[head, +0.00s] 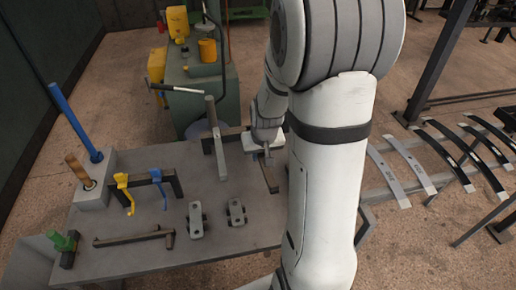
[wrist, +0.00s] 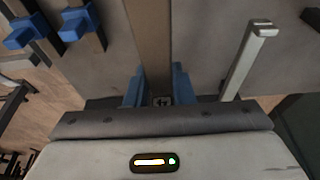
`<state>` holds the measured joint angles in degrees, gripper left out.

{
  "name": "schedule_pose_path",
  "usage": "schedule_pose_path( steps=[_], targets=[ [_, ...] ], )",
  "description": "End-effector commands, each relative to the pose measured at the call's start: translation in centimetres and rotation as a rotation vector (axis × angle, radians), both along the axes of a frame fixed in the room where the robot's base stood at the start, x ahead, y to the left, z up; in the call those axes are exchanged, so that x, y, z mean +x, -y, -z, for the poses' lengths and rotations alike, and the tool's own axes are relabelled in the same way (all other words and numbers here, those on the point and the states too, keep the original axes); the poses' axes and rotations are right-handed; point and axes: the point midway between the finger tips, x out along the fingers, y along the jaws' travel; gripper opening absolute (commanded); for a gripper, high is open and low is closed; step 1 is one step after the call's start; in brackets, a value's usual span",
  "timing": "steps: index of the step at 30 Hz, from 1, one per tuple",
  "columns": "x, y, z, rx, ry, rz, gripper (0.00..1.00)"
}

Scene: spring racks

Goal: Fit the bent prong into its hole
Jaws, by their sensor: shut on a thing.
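My gripper (head: 265,158) is over the right part of the grey bench. In the wrist view its blue fingers (wrist: 157,88) are shut on a long brown-grey bar (wrist: 151,40), which runs away from the jaws. In the head view a dark strip of this bar (head: 269,178) shows below the gripper. I cannot tell whether the bar's far end is bent or touches anything. No hole for a prong can be made out clearly; my arm hides part of the bench.
Curved leaf springs (head: 385,175) lie on a rack right.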

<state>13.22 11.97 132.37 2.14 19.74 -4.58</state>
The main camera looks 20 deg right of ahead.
Motion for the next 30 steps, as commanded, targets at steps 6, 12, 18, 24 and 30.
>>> schedule_pose_path(
  steps=[6, 12, 18, 24, 30],
  targets=[
    [0.0, 0.1, -0.1, -0.001, 0.002, 0.003, 0.00],
    [-0.3, 0.2, -0.1, 0.000, 0.000, 0.006, 0.00],
    [0.9, 0.4, -0.1, -0.001, 0.000, 0.007, 0.00],
    [2.3, 0.7, -0.1, -0.001, 0.000, 0.007, 0.00],
    [3.8, 1.0, -0.1, -0.001, 0.001, 0.008, 0.00]
  ],
)
